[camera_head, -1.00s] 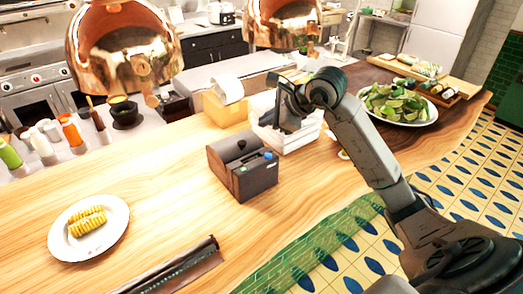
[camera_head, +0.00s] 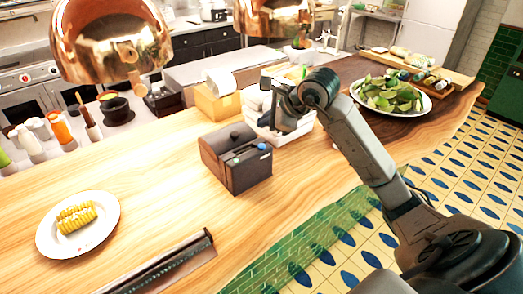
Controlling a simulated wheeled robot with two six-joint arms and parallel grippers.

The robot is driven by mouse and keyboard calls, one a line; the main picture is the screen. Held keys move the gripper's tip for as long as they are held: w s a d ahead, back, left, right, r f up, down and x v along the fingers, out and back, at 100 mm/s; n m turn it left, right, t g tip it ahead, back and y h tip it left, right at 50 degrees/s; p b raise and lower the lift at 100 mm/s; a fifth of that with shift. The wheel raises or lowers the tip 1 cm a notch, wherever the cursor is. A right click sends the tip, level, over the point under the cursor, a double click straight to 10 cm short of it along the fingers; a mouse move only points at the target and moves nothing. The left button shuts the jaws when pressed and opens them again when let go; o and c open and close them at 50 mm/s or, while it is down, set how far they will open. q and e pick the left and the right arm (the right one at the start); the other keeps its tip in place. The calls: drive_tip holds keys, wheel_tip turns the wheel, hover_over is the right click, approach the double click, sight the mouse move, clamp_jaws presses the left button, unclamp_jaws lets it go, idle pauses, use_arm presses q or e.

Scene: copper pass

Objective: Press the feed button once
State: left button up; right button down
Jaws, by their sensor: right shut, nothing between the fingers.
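A dark box-shaped printer (camera_head: 236,160) sits on the wooden counter. My right gripper (camera_head: 284,122) is shut and empty. It hangs above and to the right of the printer, in front of a white container, and looks apart from the button. My left gripper is not in view.
A white container (camera_head: 262,105) stands behind the printer. A plate of corn (camera_head: 105,220) is at the left, and a plate of green wedges (camera_head: 427,103) at the back right. Copper lamps (camera_head: 110,40) hang above.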

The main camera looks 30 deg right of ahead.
drive_tip(key=shift+f+b, duration=1.5)
drive_tip(key=shift+f, duration=0.75)
drive_tip(key=shift+f+b, duration=0.4)
drive_tip(key=shift+b, duration=0.2)
drive_tip(key=shift+f+b, duration=0.45)
drive_tip(key=shift+b, duration=0.05)
idle(0.6)
drive_tip(key=shift+r, duration=0.1)
drive_tip(key=shift+r+p, duration=0.45)
drive_tip(key=shift+r, duration=0.35)
wheel_tip(320, 180, up, 5)
drive_tip(key=p, duration=0.3)
idle(0.4)
